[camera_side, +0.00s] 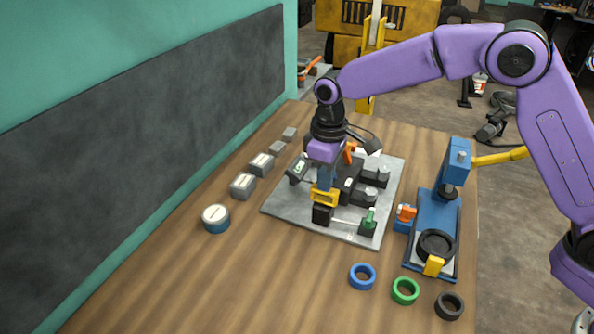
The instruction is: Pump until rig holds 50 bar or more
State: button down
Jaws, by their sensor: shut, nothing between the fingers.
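The rig is a grey plate (285,212) on the wooden table, carrying several black blocks. A small dark unit with a pale face, perhaps a gauge (298,168), stands at its left; I cannot read it. An orange handle (350,152) rises behind my gripper. A yellow piece (325,197) tops a black block (322,215) at the plate's front, and a green-handled part (369,217) stands to its right. My gripper (325,184) points down just above the yellow piece, shut and empty; I cannot tell whether it touches. My wrist hides part of the rig.
Blue (362,276), green (405,290) and black (450,305) rings lie in front. A round dial (216,218) and several grey blocks line the left. The table's front left is clear.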

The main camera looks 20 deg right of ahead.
jog(key=shift+r, duration=2.5)
jog(key=shift+f, duration=1.05)
jog(key=shift+r, duration=1.1)
dwell(0.5)
notch_tip(320, 180, up, 5)
jog(key=shift+f, duration=0.1)
dwell(0.5)
dwell(0.4)
